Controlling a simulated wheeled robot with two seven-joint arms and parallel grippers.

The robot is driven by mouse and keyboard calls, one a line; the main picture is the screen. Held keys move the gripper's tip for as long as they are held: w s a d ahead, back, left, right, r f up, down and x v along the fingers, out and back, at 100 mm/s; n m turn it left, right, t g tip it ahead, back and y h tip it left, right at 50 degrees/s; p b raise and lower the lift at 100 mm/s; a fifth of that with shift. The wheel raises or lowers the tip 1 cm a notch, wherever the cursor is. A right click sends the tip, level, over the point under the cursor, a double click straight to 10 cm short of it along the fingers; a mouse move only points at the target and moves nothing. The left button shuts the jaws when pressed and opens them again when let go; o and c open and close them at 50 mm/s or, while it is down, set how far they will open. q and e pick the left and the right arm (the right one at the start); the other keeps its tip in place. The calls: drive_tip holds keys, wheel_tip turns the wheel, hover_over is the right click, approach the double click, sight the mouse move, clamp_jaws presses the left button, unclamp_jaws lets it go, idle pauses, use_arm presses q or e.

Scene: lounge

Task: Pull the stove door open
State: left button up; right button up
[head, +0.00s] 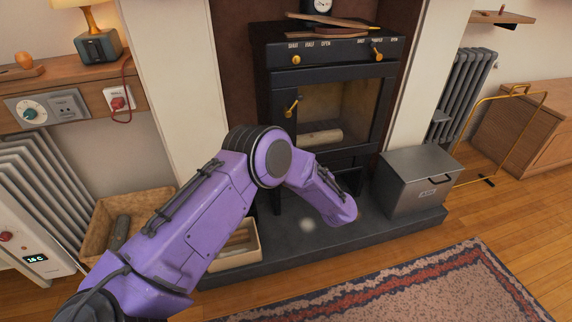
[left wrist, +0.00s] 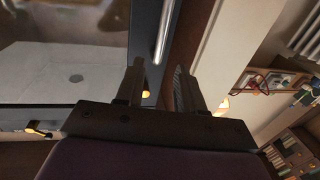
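The stove (head: 330,50) is black and stands in the fireplace. Its door (head: 355,105) has a glass pane and looks shut, with a pale log behind the glass. A brass handle (head: 291,106) is on the door's left side. My purple left arm reaches in front of the stove's lower part, and its gripper is hidden in the head view. In the left wrist view my left gripper (left wrist: 159,66) has its fingers apart, with nothing seen held. The glass and dark frame of the door (left wrist: 65,62) fill the upper left there. My right gripper is not in view.
A grey metal box (head: 418,182) stands on the hearth to the right of the stove. Wooden boxes (head: 120,215) and a white radiator (head: 35,195) are at the left. A patterned rug (head: 400,290) lies in front of the hearth.

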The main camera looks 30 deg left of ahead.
use_arm(q)
drive_tip(key=b+x, duration=0.2)
drive_tip(key=x, duration=0.7)
drive_tip(key=shift+w+a, duration=0.1)
drive_tip(key=shift+a, duration=0.15)
drive_tip(key=shift+w+a, duration=0.2)
drive_tip(key=shift+a, duration=0.1)
